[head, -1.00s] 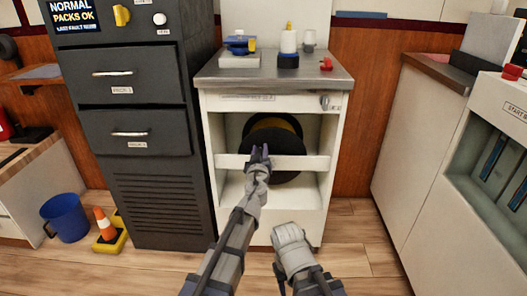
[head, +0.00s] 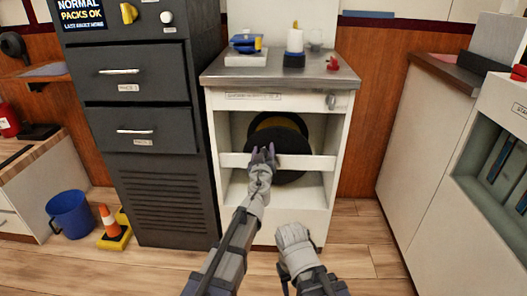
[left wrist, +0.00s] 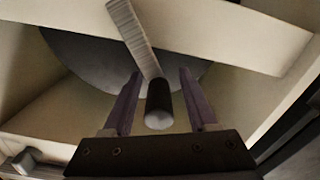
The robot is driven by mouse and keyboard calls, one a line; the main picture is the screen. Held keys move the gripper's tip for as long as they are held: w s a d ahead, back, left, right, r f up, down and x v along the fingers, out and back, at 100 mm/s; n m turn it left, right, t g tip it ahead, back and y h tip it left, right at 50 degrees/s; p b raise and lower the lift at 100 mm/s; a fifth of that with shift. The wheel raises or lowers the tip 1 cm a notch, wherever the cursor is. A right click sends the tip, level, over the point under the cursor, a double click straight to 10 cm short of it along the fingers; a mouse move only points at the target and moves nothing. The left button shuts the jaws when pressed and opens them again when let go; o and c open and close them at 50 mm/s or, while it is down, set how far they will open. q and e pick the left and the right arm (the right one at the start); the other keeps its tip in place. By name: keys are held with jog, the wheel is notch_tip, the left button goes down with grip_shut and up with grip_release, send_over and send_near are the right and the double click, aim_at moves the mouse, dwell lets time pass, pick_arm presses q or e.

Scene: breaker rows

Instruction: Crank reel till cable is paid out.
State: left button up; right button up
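The cable reel (head: 291,143) sits in the open bay of the white cabinet (head: 269,215). It has a dark round flange, with a yellowish band behind its top edge. My left gripper (head: 262,152) is open in front of the reel, near the cabinet's crossbar. In the left wrist view, the left gripper (left wrist: 160,88) has a finger on each side of a dark cylindrical crank handle (left wrist: 158,105), with visible gaps. A pale ribbed crank arm (left wrist: 136,38) runs up from it across the grey flange (left wrist: 85,65). My right gripper (head: 293,236) is low at the front; its fingers cannot be made out.
A white crossbar (head: 232,161) spans the bay before the reel. A dark drawer cabinet (head: 160,195) stands close on the left. A blue bucket (head: 69,214) and an orange cone (head: 109,222) are on the floor. Clear floor lies right of the white cabinet.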

pick_arm(q)
jog(key=s, duration=0.7)
jog(key=shift+s, duration=0.4)
